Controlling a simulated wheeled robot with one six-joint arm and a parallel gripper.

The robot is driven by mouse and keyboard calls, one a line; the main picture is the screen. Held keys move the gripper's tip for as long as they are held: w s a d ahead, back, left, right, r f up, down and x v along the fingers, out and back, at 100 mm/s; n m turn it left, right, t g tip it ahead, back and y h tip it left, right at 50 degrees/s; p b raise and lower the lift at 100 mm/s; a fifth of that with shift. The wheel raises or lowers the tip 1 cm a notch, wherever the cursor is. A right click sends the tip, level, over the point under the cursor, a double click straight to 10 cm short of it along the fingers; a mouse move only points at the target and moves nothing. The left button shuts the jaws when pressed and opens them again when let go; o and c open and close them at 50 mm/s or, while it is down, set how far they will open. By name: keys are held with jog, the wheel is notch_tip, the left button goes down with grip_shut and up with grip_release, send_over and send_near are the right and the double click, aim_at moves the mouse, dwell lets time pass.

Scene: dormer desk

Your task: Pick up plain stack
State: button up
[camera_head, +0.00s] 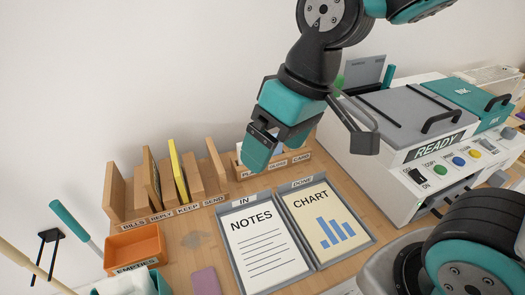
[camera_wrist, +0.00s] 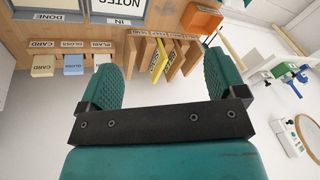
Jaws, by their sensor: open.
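The stack sits in a wooden holder (camera_head: 297,158) with slots labelled PLAIN, GLOSS and CARD. A bluish gloss stack (camera_wrist: 73,64) and a cream card stack (camera_wrist: 42,65) stand beside it. My gripper (camera_head: 276,143) is open and empty, above the holder in the head view. In the wrist view its fingers (camera_wrist: 160,68) are wide apart.
A wooden sorter (camera_head: 165,195) with upright slats stands left of the holder. IN and DONE trays hold a NOTES sheet (camera_head: 255,240) and a CHART sheet (camera_head: 322,225) in front. A grey machine (camera_head: 400,120) reading READY stands right. An orange EMPTIES bin (camera_head: 135,247) is at left.

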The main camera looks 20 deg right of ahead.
jog(key=w+d+f+m+t+h+b, duration=0.2)
jog(key=w+f+m, duration=0.15)
jog(key=w, duration=0.75)
jog(key=w+d+f+m+t+h+b, duration=0.15)
jog(key=w+f, duration=0.35)
jog(key=w, duration=0.6)
jog(key=x, duration=0.6)
jog(key=d+p+x, duration=0.1)
jog(key=x, duration=1)
jog(key=shift+d+f+p, duration=0.15)
jog(key=shift+f+p, duration=0.2)
jog(key=shift+f, duration=0.05)
jog(key=c, duration=1)
